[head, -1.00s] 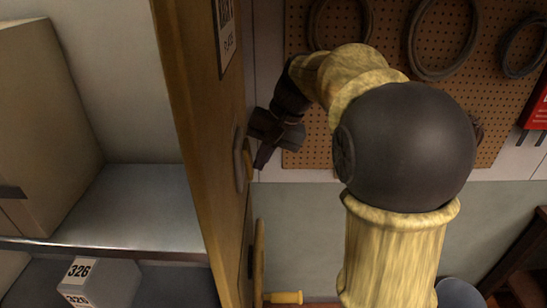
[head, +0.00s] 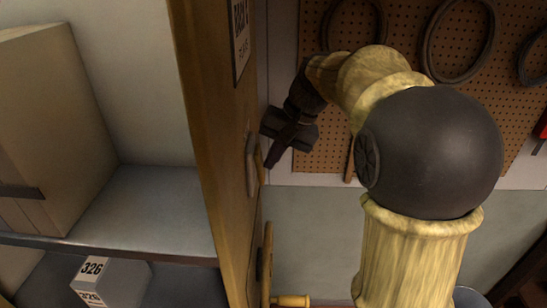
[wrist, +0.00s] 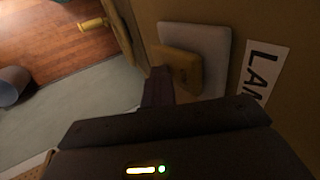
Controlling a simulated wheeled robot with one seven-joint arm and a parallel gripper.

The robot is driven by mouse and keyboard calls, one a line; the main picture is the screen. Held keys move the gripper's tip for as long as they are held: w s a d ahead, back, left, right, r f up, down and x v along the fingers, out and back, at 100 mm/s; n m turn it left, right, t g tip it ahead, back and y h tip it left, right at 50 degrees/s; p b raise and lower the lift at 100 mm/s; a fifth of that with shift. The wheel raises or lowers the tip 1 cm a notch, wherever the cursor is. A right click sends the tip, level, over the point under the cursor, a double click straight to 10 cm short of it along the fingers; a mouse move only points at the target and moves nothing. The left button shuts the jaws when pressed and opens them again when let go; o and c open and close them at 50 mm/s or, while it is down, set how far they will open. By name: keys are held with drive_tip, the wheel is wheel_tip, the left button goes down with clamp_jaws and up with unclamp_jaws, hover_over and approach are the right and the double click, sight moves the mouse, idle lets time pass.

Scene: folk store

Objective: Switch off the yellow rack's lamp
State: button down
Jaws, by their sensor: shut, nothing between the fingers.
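The yellow rack's side panel (head: 213,120) stands upright left of my arm in the head view. A pale switch plate with a yellow rocker (head: 251,165) is on its outer face. In the wrist view the pale plate (wrist: 213,50) and the yellow rocker (wrist: 180,68) show clearly, beside a white label (wrist: 265,72) reading "LAM", partly cut off. My gripper (head: 270,163) is shut and empty, its tips just right of the switch in the head view. In the wrist view the dark fingers (wrist: 157,88) end close to the rocker; I cannot tell whether they touch. No lamp is visible.
Shelves left of the panel hold a box (head: 55,125) and a block marked 326 (head: 110,282). A yellow handle (head: 290,300) sticks out low beside the panel. A pegboard with hoses (head: 400,95) hangs behind my arm. A bucket (wrist: 12,85) stands on the floor.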

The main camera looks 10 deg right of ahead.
drive_tip(key=shift+a, duration=0.15)
drive_tip(key=d+f+v, duration=0.1)
drive_tip(key=d+v, duration=0.1)
drive_tip(key=v, duration=1)
drive_tip(key=shift+s+d+b, duration=0.25)
drive_tip(key=shift+b, duration=0.1)
